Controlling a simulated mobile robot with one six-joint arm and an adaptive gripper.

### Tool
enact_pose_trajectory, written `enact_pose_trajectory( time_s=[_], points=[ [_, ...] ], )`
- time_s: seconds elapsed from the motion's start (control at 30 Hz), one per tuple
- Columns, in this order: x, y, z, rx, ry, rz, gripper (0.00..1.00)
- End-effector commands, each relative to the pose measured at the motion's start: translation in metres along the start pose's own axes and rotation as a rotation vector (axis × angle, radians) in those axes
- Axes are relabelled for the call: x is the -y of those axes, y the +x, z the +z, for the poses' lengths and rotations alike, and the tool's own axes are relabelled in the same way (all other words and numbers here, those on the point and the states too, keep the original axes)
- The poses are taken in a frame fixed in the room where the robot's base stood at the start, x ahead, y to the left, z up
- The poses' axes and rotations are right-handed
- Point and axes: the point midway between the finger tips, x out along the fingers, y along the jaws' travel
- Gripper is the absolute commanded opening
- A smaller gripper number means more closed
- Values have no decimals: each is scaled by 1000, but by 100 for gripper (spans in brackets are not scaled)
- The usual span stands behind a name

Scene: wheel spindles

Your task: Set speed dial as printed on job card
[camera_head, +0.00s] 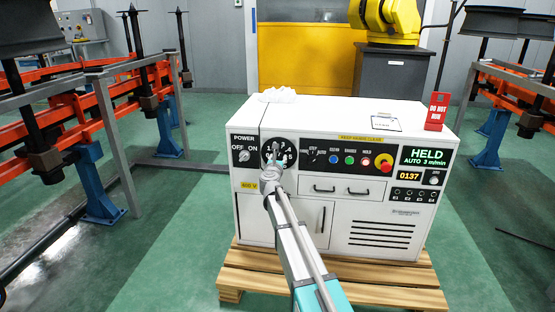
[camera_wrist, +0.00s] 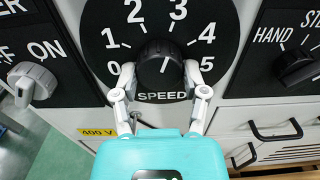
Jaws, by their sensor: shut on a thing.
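The speed dial's black knob (camera_wrist: 160,62) sits in a round black plate printed 0 to 5 and SPEED (camera_wrist: 115,25). My gripper (camera_wrist: 160,76) is shut on the knob, one finger at each side. The knob's short white line leans slightly right of upright, roughly toward the 3. In the head view the dial plate (camera_head: 287,147) is partly hidden behind my gripper (camera_head: 271,172). A clipboard card (camera_head: 386,123) lies on the cabinet top; its print is too small to read.
The white cabinet (camera_head: 265,205) stands on a wooden pallet. The ON/OFF power switch (camera_wrist: 36,82) is left of the dial and the HAND/STEP selector (camera_wrist: 297,68) right. The display (camera_head: 423,157) reads HELD, AUTO 3 m/min. A red DO NOT tag (camera_head: 437,110) stands on top.

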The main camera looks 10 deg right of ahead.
Motion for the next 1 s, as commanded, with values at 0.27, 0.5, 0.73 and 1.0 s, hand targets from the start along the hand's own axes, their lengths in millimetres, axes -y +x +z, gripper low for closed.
enact_pose_trajectory(
  time_s=[0.27,0.5,0.73,1.0],
  points=[
    [0,1,0,0,-16,1,10],
    [0,1,0,0,-97,1,10],
    [0,1,0,0,-250,1,10],
    [0,1,0,0,-468,1,10]
  ],
)
